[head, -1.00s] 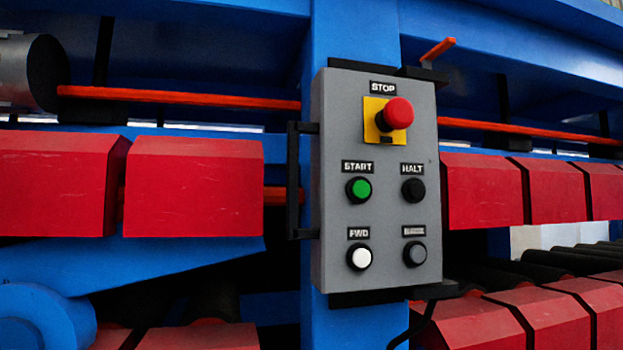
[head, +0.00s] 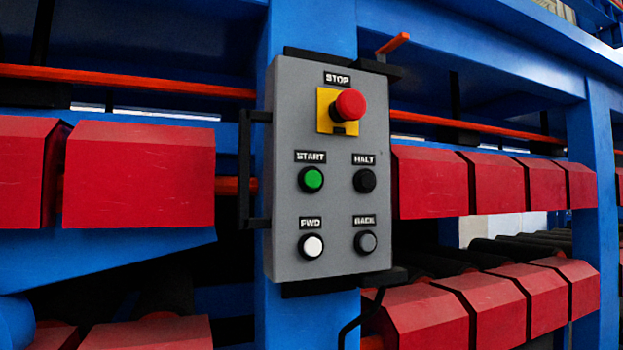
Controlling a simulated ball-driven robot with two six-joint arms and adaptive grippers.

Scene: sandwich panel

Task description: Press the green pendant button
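The grey pendant box (head: 290,225) is fixed upright on a blue post in the middle of the head view. Its green button (head: 311,179) sits under the START label on the left of the middle row. A black HALT button (head: 364,180) is to its right. A white FWD button (head: 311,246) is below it, and a dark grey BACK button (head: 366,242) is at lower right. A red STOP knob (head: 350,104) on a yellow plate is above. Neither of my grippers is in view, and nothing touches the green button.
A black handle (head: 244,170) stands out from the box's left side. A black cable (head: 350,325) hangs below it. Red blocks (head: 140,175) line the blue machine frame on both sides, with dark rollers at right. The space before the box is clear.

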